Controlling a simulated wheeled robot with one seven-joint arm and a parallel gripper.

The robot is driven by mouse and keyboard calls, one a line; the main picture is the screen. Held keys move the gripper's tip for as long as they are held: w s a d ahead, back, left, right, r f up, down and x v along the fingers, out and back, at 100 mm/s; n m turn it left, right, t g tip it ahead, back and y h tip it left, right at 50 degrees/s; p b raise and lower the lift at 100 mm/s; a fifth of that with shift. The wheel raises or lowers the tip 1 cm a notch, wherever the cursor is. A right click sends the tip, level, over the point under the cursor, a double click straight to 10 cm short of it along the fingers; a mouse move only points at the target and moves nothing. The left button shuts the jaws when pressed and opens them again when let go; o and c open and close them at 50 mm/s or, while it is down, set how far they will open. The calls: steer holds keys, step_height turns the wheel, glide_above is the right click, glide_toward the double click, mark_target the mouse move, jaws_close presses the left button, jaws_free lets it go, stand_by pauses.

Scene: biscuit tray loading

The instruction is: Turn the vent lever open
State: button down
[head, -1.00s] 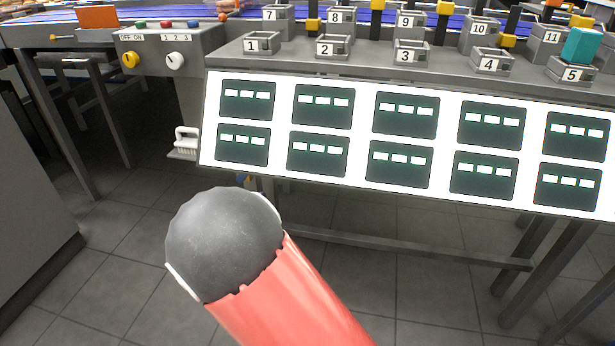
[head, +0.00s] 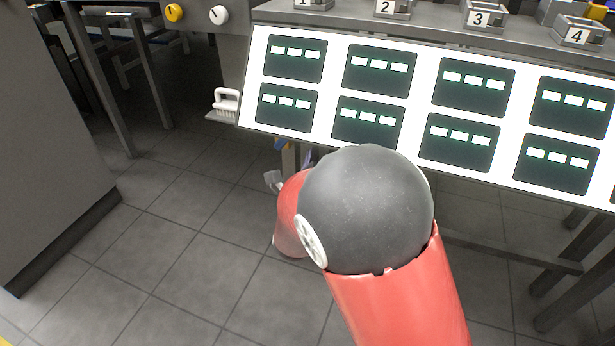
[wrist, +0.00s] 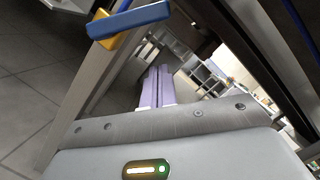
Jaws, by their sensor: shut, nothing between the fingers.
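A blue bar handle (wrist: 128,19) with a yellow piece (wrist: 108,12) under it shows at the upper left of the wrist view, mounted by a grey metal post. It looks like the vent lever, but no label shows. In the head view my arm mostly hides the gripper.
A white panel (head: 335,88) with dark green displays hangs on the bench front. A white brush (head: 226,102) sits on a small shelf at its left. A grey cabinet (head: 50,150) stands at the left; table legs stand at the right. Tiled floor between is clear.

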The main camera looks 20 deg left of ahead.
steer(key=shift+w+a+r, duration=0.15)
steer(key=shift+a+r, duration=0.5)
steer(key=shift+a, duration=0.2)
steer(key=shift+w+a+r, duration=0.1)
steer(key=shift+a+r, duration=0.5)
steer(key=shift+a, duration=0.2)
steer(key=a+r+p, duration=0.1)
steer(key=p, duration=0.1)
steer(key=shift+r+p, duration=0.25)
steer(key=shift+p, duration=0.05)
